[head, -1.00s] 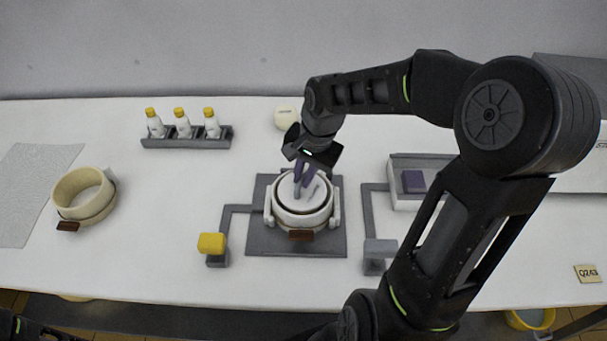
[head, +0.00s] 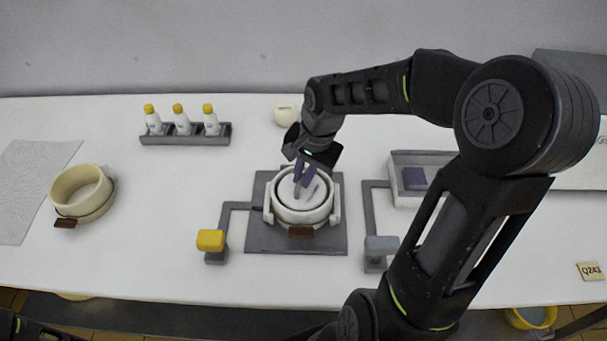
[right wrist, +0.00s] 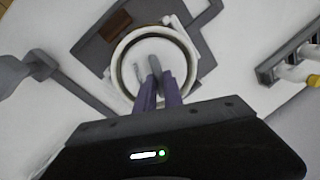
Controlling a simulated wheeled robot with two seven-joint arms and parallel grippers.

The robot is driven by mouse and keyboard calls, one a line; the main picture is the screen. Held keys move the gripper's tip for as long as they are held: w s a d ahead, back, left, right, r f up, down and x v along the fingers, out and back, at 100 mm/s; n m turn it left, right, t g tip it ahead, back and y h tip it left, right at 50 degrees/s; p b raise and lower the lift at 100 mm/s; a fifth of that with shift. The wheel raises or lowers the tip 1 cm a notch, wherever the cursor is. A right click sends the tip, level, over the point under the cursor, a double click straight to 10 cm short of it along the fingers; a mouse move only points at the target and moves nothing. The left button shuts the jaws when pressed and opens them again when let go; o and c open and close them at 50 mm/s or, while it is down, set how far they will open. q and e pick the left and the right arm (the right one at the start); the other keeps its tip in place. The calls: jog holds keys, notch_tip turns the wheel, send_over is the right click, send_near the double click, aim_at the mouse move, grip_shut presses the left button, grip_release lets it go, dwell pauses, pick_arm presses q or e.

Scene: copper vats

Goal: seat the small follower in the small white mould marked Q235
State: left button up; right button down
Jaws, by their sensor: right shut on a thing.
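The small white mould (head: 286,214) stands on a grey square plate in the middle of the table, with white side pieces and a brown tag (head: 300,231) in front. I cannot read the tag. My right gripper (head: 303,178) reaches down over the mould and is shut on the grip of the small white follower (head: 312,203). The follower lies within the mould's rim, with a dark gap around it. In the right wrist view the follower (right wrist: 160,48) looks roughly centred in the mould; I cannot tell whether it rests on anything. My left gripper is out of view.
A cream mould (head: 82,213) stands at the left beside a pale mat (head: 30,185). A rack (head: 185,139) of yellow-capped bottles and a round cream piece (head: 286,114) are behind. Yellow (head: 211,240) and grey (head: 381,246) blocks on arms flank the plate. A tray (head: 402,160) is at right.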

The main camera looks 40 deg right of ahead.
jog(key=c, duration=1.4)
grip_release()
jog(key=r, duration=0.2)
jog(key=s+r, duration=0.1)
jog(key=r, duration=0.4)
jog(key=shift+s+d+r, duration=0.15)
jog(key=shift+d+r, duration=0.2)
jog(key=shift+d, duration=0.05)
